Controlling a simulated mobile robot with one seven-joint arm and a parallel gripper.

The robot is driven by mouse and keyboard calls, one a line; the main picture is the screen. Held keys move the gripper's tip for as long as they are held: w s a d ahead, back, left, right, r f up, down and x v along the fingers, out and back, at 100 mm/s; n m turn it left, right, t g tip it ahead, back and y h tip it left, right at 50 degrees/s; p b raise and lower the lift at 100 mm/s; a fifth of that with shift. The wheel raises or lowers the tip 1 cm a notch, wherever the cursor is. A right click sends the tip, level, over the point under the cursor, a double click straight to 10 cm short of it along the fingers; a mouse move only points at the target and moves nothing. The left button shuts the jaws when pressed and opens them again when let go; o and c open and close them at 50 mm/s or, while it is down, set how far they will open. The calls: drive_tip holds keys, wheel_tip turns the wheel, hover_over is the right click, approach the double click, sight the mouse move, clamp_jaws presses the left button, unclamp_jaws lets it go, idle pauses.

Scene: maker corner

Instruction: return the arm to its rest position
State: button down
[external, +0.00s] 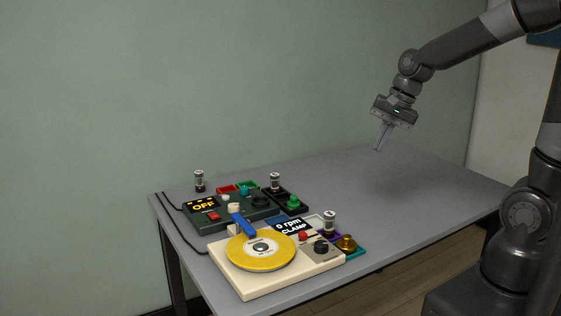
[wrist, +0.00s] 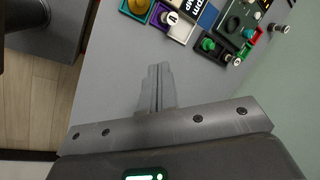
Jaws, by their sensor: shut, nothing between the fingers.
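My gripper (external: 378,147) hangs from my arm above the right, back part of the grey table (external: 350,190). Its fingers point down and are shut with nothing between them. In the wrist view the closed fingers (wrist: 156,72) show over bare table surface (wrist: 115,60). My arm reaches in from the right of the external view, with its elbow and upper links high above the table. The gripper is well apart from the devices on the table.
A cream turntable device (external: 265,285) with a yellow disc (external: 262,256) stands at the table's front left. Behind it is a dark green box (external: 235,213) reading OFF. Small coloured trays with knobs and cylinders stand around them. The table's right half is clear; a green wall (external: 250,90) stands behind.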

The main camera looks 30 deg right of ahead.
drive_tip(key=s+d+r+n+t+h, duration=0.3)
drive_tip(key=s+d+r+n, duration=0.3)
drive_tip(key=s+d+n, duration=0.3)
drive_tip(key=s+d, duration=0.2)
drive_tip(key=s, duration=0.2)
drive_tip(key=shift+d+r, duration=0.15)
drive_tip(key=shift+d, duration=0.2)
